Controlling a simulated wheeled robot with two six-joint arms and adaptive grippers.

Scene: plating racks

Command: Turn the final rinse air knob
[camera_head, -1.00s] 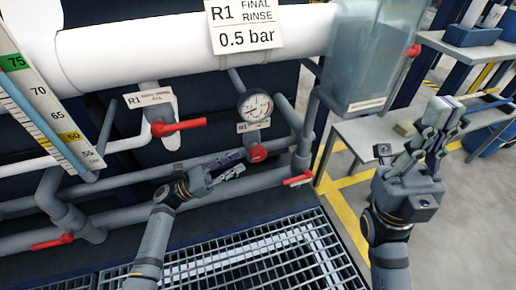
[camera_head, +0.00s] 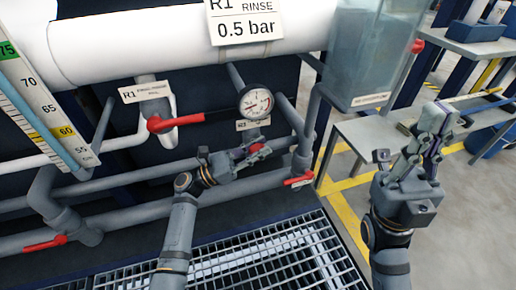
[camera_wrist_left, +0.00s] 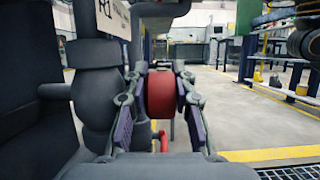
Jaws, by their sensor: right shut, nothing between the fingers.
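The round red knob (camera_wrist_left: 161,97) sits on grey pipework under the pressure gauge (camera_head: 255,103). In the head view it is mostly hidden behind my left gripper (camera_head: 258,156). In the left wrist view the knob is between the two fingers of my left gripper (camera_wrist_left: 160,88), with a finger on each side and gaps showing beside it. That gripper is open, and I see no clear contact. The sign above (camera_head: 246,22) reads rinse, 0.5 bar. My right gripper (camera_head: 436,122) is shut and empty, raised at the right, away from the pipes.
A red lever (camera_head: 175,122) is left of the gauge, another (camera_head: 297,181) right of the knob, and a third (camera_head: 45,243) lower left. A clear tank (camera_head: 370,50) hangs at upper right. A metal grating (camera_head: 260,250) lies below. A grey bench (camera_head: 370,138) stands right.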

